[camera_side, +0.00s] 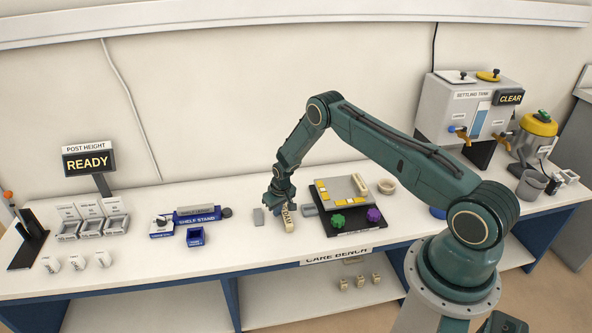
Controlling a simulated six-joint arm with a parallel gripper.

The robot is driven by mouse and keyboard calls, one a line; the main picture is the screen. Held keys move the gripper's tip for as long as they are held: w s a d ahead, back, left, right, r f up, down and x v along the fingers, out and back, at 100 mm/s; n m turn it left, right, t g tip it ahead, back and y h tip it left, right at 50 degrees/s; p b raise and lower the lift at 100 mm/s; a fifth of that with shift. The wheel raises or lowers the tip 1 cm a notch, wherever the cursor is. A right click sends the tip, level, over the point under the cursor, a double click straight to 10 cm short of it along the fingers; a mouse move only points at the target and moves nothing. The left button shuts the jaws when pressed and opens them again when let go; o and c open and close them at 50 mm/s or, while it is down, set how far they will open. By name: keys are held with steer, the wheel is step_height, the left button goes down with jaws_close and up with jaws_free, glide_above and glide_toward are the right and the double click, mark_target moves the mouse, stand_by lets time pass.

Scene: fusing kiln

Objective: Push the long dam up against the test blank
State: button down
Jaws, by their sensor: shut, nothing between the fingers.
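A cream bar lettered DAM (288,218), which looks like the long dam, lies on the white bench under my gripper. My gripper (278,206) is shut and points down at the back left end of the bar. I cannot tell whether its tips touch the bar. A grey flat piece (258,217) lies just left of the bar, apart from it. Another grey piece (310,210) lies to its right, by the black board. Neither has a readable label, so I cannot tell which is the test blank.
The black board (347,231) carries a pale tiled plate (340,190), a green knob (338,221) and a purple knob (374,215). A blue shelf stand (198,215) and a small blue tray (195,237) stand left. The bench between tray and grey piece is clear.

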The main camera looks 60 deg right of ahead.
mark_target(292, 215)
steer(key=shift+s+d, duration=1.8)
stand_by(4.1)
steer(key=shift+w+a, duration=0.45)
stand_by(0.5)
steer(key=shift+r, duration=0.1)
steer(key=shift+r, duration=4.4)
